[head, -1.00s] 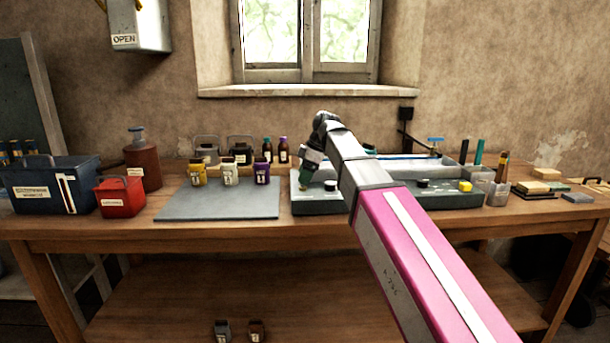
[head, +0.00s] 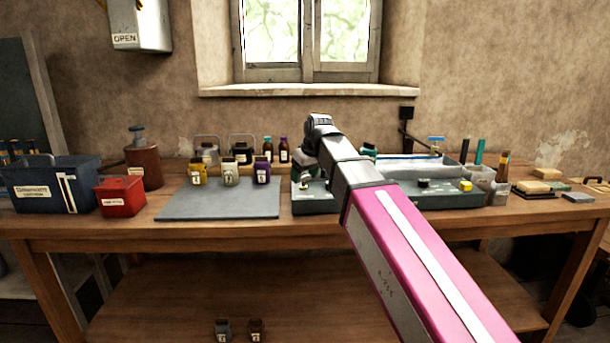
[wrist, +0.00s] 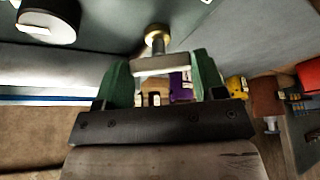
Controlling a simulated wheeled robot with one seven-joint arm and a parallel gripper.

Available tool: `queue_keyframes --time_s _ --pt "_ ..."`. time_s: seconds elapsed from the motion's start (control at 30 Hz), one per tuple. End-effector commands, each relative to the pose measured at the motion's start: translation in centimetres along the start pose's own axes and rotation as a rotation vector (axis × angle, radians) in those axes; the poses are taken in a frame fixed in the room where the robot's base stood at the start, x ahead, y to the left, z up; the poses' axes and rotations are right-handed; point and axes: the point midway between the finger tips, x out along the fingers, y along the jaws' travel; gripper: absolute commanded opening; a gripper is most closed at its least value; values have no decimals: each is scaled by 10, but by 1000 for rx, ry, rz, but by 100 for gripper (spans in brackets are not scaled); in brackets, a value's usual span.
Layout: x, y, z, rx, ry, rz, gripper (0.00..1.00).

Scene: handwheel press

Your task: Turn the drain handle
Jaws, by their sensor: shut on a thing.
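The drain handle (wrist: 163,65) is a pale grey crossbar on a brass stem, standing out from the grey-green face of the tray unit (head: 440,200). In the wrist view my gripper (wrist: 160,74) has its two green fingers at either end of the crossbar, shut on it. In the head view my gripper (head: 304,172) is at the left end of the unit, mostly behind my arm. The handle cannot be made out clearly there.
A grey mat (head: 218,205) with several small labelled jars lies to the left. Beyond it are a red box (head: 120,197) and a blue box (head: 50,188). A black knob (wrist: 47,22) sits on the unit. Brushes and containers stand at its right.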

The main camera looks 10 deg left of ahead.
Motion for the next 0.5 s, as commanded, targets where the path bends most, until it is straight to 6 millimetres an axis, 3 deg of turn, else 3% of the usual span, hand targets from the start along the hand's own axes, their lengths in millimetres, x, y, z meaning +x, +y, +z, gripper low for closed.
queue_keyframes --time_s 0.5 --pt "0 -4 -1 404 -1 167 40"
